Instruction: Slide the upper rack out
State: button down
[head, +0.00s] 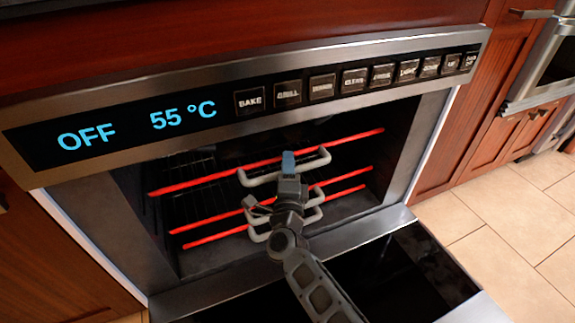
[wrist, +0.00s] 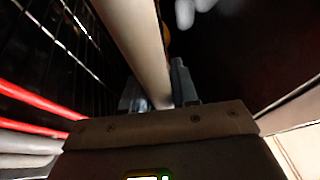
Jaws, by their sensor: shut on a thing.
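The upper rack (head: 205,180) has a red front edge and a pale U-shaped handle (head: 262,180). It sits inside the oven cavity, with its front edge near the opening. My gripper (head: 288,162) reaches in over the lowered door, its blue fingertip at the middle of this handle. In the wrist view the pale handle bar (wrist: 135,40) runs down between the two fingers of my gripper (wrist: 155,90), which are shut on it. The contact itself is partly hidden by the gripper body.
Two lower racks (head: 205,238) with red edges and pale handles sit close below, partly behind my arm. The oven door (head: 400,275) is folded down in front. A control panel (head: 130,125) reading OFF and 55 °C spans above. Tiled floor (head: 510,205) is clear at right.

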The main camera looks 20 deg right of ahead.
jog(key=shift+r, duration=0.15)
jog(key=shift+s+r+p, duration=0.1)
jog(key=shift+s+p, duration=0.35)
jog(key=shift+s, duration=0.1)
jog(key=s+p, duration=0.8)
jog(key=s, duration=2.6)
jog(key=shift+s+p, duration=0.15)
jog(key=shift+p, duration=0.15)
